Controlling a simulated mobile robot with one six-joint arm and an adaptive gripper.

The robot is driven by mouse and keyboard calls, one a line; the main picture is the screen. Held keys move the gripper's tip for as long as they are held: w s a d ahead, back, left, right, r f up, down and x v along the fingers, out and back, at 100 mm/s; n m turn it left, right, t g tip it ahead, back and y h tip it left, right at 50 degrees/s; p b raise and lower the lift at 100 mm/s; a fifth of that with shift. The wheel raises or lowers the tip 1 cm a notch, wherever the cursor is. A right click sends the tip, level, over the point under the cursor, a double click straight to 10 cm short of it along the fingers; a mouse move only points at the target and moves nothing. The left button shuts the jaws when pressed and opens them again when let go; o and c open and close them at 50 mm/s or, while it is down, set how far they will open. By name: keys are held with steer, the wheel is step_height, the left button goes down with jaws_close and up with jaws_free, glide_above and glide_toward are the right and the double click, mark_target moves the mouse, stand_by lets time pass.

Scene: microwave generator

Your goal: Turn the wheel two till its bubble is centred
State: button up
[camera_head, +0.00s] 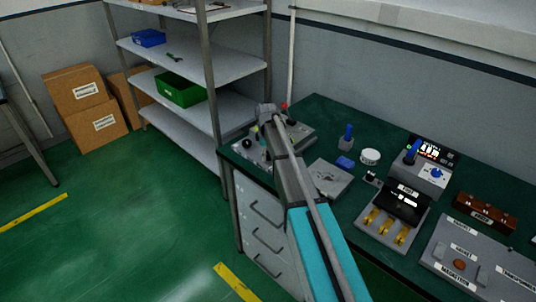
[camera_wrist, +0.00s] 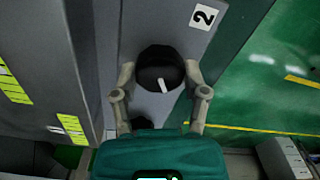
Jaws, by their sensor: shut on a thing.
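Wheel two is a black round knob (camera_wrist: 160,70) with a white pointer line, in the upper middle of the wrist view. The label "2" (camera_wrist: 203,16) is beside it on a grey plate. My gripper (camera_wrist: 161,76) has one finger on each side of the knob and is shut on it. The pointer line runs toward the lower edge of the view, tilted slightly right. In the head view my gripper (camera_head: 266,112) is over a grey device (camera_head: 300,131) at the table's left end, and my arm hides part of it. I cannot make out a bubble in either view.
Yellow-green marked strips (camera_wrist: 15,88) lie at the left of the wrist view. On the green table (camera_head: 385,148) are a grey flat plate (camera_head: 330,178), a white round thing (camera_head: 370,157) and a device with yellow levers (camera_head: 393,222). A metal shelf (camera_head: 228,63) stands behind on the left.

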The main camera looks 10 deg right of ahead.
steer(key=shift+w+n, duration=0.15)
steer(key=shift+n, duration=0.35)
steer(key=o, duration=1.1)
steer(key=shift+o, duration=0.2)
